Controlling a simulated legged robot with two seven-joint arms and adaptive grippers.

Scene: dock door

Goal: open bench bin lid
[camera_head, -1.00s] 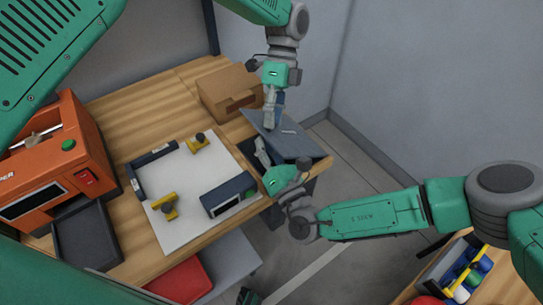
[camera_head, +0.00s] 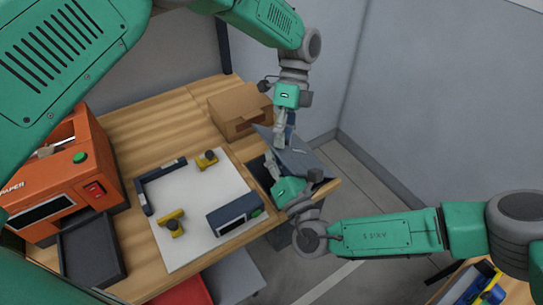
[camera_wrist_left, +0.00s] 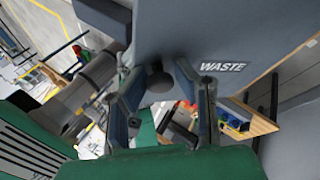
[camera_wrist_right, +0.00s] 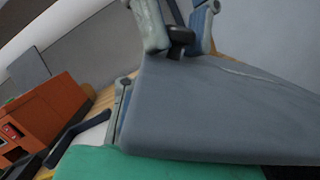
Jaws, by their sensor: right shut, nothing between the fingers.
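The bench bin lid (camera_head: 309,163) is a grey-blue panel at the bench's right end. It is tilted up, with a dark opening beside it, and carries a WASTE label (camera_wrist_left: 223,67). My left gripper (camera_head: 279,146) is at the lid's upper part. Its fingers look spread on either side of a small dark knob (camera_wrist_left: 158,82), with gaps visible. The same knob shows in the right wrist view (camera_wrist_right: 180,40). My right gripper (camera_head: 268,165) is shut and empty at the lid's left edge. One finger shows there (camera_wrist_right: 122,100); the lid (camera_wrist_right: 215,115) hides the rest.
A cardboard box (camera_head: 238,110) stands behind the bin on the wooden bench (camera_head: 165,115). A white mat (camera_head: 190,245) with yellow and dark parts lies left of the bin. An orange machine (camera_head: 62,180) stands at far left. Grey walls are close behind.

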